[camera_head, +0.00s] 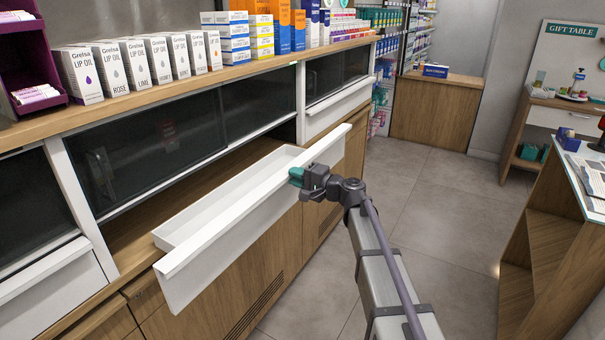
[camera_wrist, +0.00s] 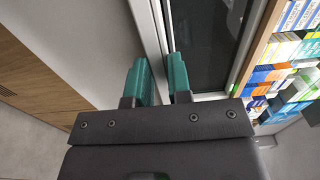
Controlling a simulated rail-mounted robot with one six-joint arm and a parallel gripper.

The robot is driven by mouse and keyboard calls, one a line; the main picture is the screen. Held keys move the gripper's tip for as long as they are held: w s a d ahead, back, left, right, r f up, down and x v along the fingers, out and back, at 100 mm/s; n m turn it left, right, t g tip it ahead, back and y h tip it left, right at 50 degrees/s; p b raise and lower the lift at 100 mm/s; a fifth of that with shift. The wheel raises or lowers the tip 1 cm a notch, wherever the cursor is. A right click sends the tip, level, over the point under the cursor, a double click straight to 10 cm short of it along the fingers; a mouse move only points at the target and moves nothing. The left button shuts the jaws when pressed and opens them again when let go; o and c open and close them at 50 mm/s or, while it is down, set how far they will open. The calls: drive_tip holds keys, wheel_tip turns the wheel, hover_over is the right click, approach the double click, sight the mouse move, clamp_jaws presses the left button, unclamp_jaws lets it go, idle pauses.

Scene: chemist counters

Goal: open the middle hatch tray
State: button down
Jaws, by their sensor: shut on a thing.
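The middle hatch tray (camera_head: 235,232) is a white, shallow tray with a tall white front panel. In the head view it is pulled out from the counter, and its inside shows behind the front panel. My gripper (camera_head: 296,176) is at the right part of the front panel's top edge. In the wrist view the two green fingers of my gripper (camera_wrist: 161,72) stand on either side of the white front edge (camera_wrist: 153,40) and are shut on it. The fingertips' exact contact is partly hidden in the head view.
Dark glass panels (camera_head: 170,140) stand behind the tray. A white tray front at left (camera_head: 52,280) and another at right (camera_head: 340,106) sit in the counter. Boxes of lip oil (camera_head: 125,66) stand on the wooden top. The tiled floor (camera_head: 425,190) at right is clear.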

drive_tip(key=c, duration=1.1)
unclamp_jaws()
drive_tip(key=shift+o, duration=0.2)
drive_tip(key=v, duration=1)
drive_tip(key=shift+s+d, duration=0.25)
drive_tip(key=shift+d, duration=0.1)
